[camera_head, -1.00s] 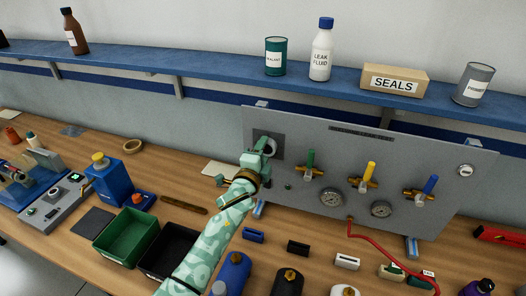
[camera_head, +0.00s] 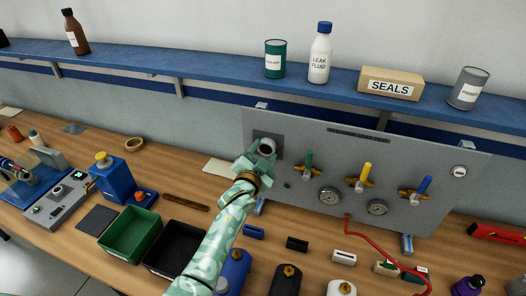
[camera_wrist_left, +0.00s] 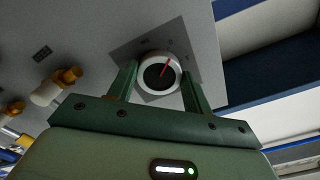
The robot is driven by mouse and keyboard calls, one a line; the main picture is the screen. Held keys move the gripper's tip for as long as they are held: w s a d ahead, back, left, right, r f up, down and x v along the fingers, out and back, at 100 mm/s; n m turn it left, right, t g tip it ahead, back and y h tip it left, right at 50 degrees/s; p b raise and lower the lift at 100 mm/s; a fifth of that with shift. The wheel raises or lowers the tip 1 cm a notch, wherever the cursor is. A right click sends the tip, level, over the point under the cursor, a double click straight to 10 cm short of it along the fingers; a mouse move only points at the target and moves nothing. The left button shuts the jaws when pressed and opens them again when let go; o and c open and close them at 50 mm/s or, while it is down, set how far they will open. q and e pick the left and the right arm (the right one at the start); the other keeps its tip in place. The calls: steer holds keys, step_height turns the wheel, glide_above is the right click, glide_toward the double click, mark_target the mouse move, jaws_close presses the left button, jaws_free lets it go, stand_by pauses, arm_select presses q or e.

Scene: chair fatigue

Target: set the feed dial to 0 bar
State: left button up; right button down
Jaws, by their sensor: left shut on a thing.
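The feed dial (camera_head: 268,147) is a round, light-rimmed knob on a dark square plate at the left of the grey upright panel (camera_head: 430,165). In the left wrist view the dial (camera_wrist_left: 160,73) has a dark face and a red pointer slanting up and to the right. The marks around it are too small to read. My left gripper (camera_head: 258,163) is at the dial, with one green finger on either side of it, and is shut on it. My right gripper is not in view.
Green (camera_head: 309,160), yellow (camera_head: 365,173) and blue (camera_head: 425,186) valve handles and two gauges (camera_head: 330,196) sit right of the dial. A blue shelf (camera_head: 200,67) runs above. Green (camera_head: 130,235) and black bins and several bottles stand below on the bench.

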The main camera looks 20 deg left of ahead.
arm_select(q)
steer(key=shift+f+n, duration=0.15)
steer(key=shift+n, duration=0.35)
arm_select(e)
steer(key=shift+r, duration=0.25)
arm_select(q)
steer(key=o, duration=1)
